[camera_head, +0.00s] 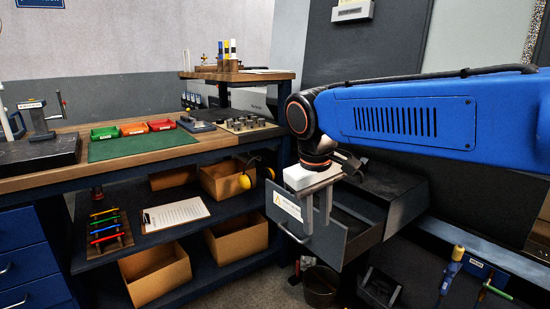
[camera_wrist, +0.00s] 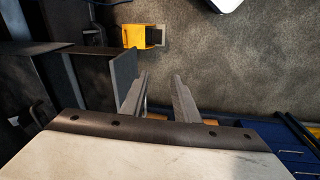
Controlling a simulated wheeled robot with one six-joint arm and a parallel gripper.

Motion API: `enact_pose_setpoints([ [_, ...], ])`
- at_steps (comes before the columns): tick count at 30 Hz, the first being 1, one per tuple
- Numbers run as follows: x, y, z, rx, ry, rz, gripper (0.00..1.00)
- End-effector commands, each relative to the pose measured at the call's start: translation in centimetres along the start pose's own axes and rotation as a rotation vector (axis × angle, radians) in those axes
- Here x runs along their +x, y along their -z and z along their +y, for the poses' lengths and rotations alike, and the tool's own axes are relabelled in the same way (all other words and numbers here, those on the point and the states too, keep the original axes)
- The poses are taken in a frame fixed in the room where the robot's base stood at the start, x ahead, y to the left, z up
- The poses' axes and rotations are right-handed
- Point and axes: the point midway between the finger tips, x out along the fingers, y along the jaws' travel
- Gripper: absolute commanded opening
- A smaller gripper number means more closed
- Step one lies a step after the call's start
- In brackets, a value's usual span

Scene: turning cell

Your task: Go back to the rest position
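My gripper (camera_head: 317,228) hangs from the end of my blue arm, pointing down, at the right of centre in the head view. Its white body and two grey fingers show in front of an open grey drawer (camera_head: 352,246). In the wrist view the two fingers of my gripper (camera_wrist: 160,77) stand apart with a clear gap and nothing held between them. Whether the fingers touch the drawer cannot be told.
The workbench at left holds a green mat (camera_head: 130,148), small coloured trays (camera_head: 134,128) and a tool block. Cardboard boxes (camera_head: 158,275) sit on its lower shelf. A dark bucket (camera_head: 320,287) stands below the drawer. The wrist view shows a yellow object (camera_wrist: 133,36) on grey floor.

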Motion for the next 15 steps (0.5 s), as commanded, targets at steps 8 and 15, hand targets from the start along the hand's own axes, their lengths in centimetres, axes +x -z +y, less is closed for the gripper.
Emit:
enact_pose_setpoints([
  [8,2.2,-7.4,4.4,0.146,0.025,0.072,0.28],
  [15,5.3,-14.6,6.6,0.29,0.034,0.15,0.28],
])
